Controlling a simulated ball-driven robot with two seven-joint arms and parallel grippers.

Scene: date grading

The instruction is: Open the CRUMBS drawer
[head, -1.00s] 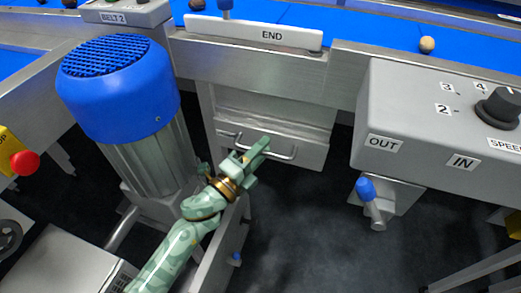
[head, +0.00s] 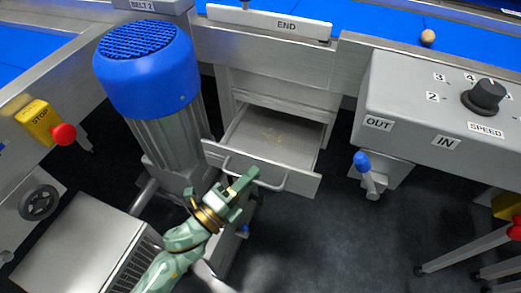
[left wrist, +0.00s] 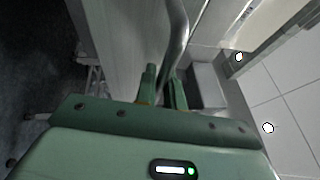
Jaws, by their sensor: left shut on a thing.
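The metal drawer (head: 265,140) under the END plate stands pulled out, with its inside showing. In the left wrist view the handle (left wrist: 178,45) runs down between the two fingers (left wrist: 164,85). My right gripper is not in view.
A blue-topped motor (head: 150,70) stands left of the drawer. A grey control box (head: 430,105) with a speed knob and a blue-handled valve (head: 364,165) are at the right. A red stop button (head: 63,134) is at the left. The dark floor before the drawer is clear.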

